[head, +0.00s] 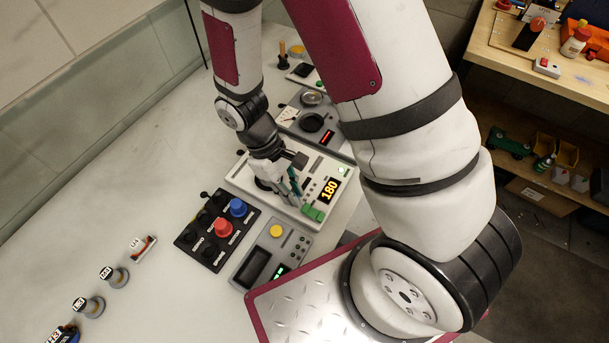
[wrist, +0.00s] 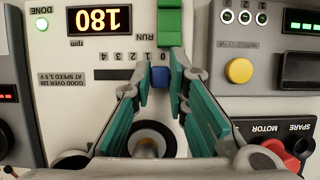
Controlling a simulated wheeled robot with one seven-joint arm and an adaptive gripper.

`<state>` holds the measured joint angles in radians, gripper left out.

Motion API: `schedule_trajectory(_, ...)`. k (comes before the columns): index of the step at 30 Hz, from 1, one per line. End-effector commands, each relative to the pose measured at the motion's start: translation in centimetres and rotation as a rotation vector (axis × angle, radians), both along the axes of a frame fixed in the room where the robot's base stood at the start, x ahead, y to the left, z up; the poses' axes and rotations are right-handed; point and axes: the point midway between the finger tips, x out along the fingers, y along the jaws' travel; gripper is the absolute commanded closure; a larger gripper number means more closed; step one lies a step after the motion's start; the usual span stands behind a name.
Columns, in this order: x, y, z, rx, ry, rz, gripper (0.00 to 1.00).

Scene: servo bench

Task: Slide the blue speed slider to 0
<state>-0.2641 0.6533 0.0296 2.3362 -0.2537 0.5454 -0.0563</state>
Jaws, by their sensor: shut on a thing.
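The blue speed slider (wrist: 160,77) shows in the wrist view, below the 0 at the right end of its upside-down scale (wrist: 125,57). Its dark slot (wrist: 115,74) runs off to the left. My gripper (wrist: 160,75) has its teal-padded fingers on either side of the blue knob, shut on it. In the head view my gripper (head: 290,182) reaches down onto the pale panel (head: 246,186), and the slider is hidden there. The display (wrist: 99,20) reads 180 rpm, upside down in the wrist view.
A green RUN switch (wrist: 169,22) lies just beyond my fingertips. A box with a yellow button (wrist: 239,71) and one with red and blue knobs (head: 222,228) stand close by.

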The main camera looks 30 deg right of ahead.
Motion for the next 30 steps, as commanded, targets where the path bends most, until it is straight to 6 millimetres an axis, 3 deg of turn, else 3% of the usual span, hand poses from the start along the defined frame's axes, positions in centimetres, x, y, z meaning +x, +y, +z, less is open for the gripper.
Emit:
schedule_trajectory(10,-0.5,0.8,0.0,0.003,-0.001,-0.001,1.00)
schedule_trajectory(11,-0.5,0.8,0.0,0.003,-0.001,-0.001,0.83)
schedule_trajectory(12,-0.5,0.8,0.0,0.003,-0.001,-0.001,0.74)
schedule_trajectory(14,-0.5,0.8,0.0,0.002,-0.001,-0.002,0.65)
schedule_trajectory(24,-0.3,0.7,0.2,0.001,-0.003,-0.002,0.65)
schedule_trajectory(30,0.6,1.3,2.6,0.002,-0.007,-0.002,0.65)
